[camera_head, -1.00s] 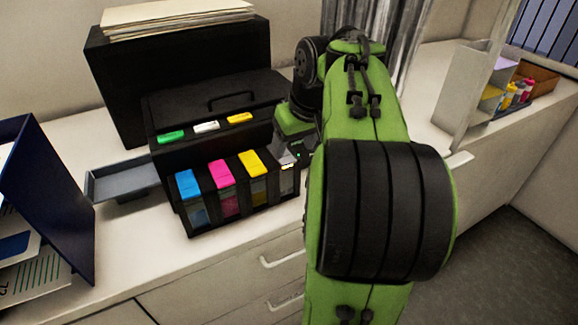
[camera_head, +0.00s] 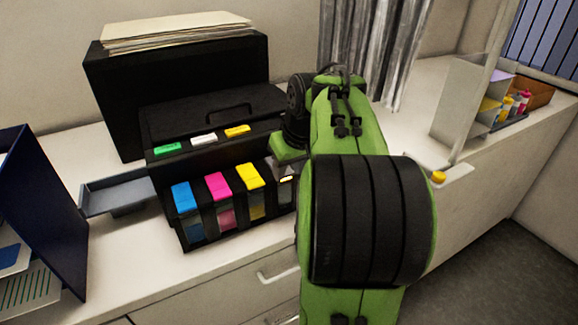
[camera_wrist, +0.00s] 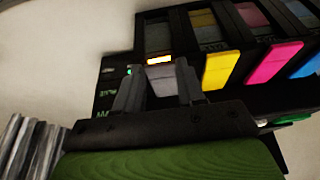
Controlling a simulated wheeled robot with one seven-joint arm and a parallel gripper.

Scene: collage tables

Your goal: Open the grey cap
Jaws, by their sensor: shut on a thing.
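The black printer (camera_head: 215,105) stands on the counter, with a row of ink tanks along its front. The blue cap (camera_head: 183,197), magenta cap (camera_head: 220,184) and yellow cap (camera_head: 248,175) are down on their tanks. The grey cap (camera_wrist: 160,80) is on the tank at the right end of the row. My gripper (camera_wrist: 158,82) has a finger on each side of the grey cap and is shut on it. In the head view my arm hides most of that cap and the fingers. I cannot tell whether the cap is raised.
A black file box (camera_head: 185,75) with papers stands behind the printer. A grey tray (camera_head: 118,193) sticks out at its left, near a dark blue folder (camera_head: 45,205). At the right are a clear panel (camera_head: 468,95) and small coloured bottles (camera_head: 515,103).

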